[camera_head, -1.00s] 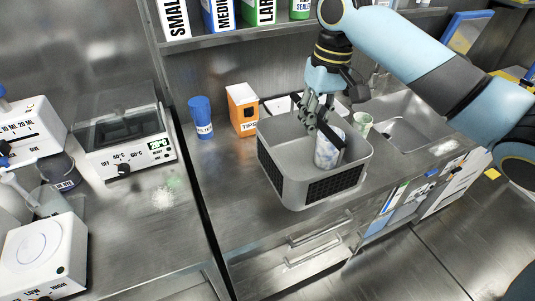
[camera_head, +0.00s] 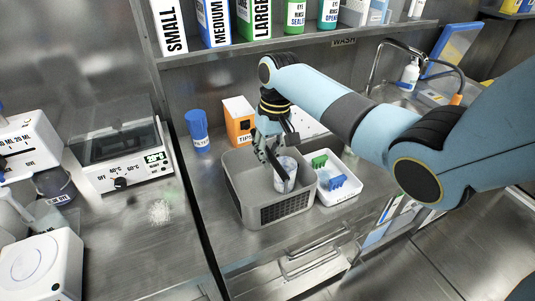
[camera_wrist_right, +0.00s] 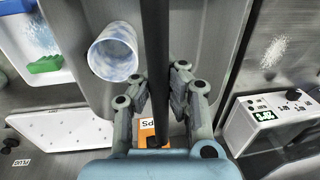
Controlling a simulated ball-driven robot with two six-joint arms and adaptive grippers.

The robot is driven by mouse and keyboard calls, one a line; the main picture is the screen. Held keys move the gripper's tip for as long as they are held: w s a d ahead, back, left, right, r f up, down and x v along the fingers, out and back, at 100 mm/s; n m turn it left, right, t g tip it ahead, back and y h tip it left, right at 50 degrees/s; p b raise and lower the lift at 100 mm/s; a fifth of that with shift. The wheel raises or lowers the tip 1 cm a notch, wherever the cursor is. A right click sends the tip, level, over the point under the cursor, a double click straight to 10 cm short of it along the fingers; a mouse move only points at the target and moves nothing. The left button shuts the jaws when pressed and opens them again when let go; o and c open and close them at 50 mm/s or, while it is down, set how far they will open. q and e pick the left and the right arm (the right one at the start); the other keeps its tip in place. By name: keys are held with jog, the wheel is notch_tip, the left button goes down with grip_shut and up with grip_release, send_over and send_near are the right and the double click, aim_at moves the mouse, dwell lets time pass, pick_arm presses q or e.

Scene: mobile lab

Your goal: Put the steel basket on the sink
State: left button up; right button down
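The grey steel basket (camera_head: 243,204), with dark mesh sides, is left of the white tray over the middle counter. I cannot tell whether its base touches the counter. A mottled blue-white cup (camera_head: 285,173) is inside it; the cup also shows in the right wrist view (camera_wrist_right: 113,52). My right gripper (camera_head: 268,150) points down into the basket; in the wrist view its fingers (camera_wrist_right: 158,85) are closed around the dark handle bar (camera_wrist_right: 155,30). The sink (camera_head: 393,94) is at the back right, largely hidden by my right arm. My left gripper is out of view.
A white tray (camera_head: 347,197) with green and blue pieces sits right of the basket. A shelf (camera_head: 290,42) hangs above. A tap (camera_head: 373,62) stands at the sink.

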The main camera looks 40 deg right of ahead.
jog(key=c, duration=2)
grip_release()
jog(key=shift+f, duration=0.1)
jog(key=o, duration=0.5)
jog(key=r, duration=0.4)
jog(key=d+r, duration=0.1)
jog(key=r, duration=0.7)
jog(key=shift+s+d+r+b, duration=0.15)
jog(key=shift+s+d+b, duration=0.1)
jog(key=shift+b, duration=0.15)
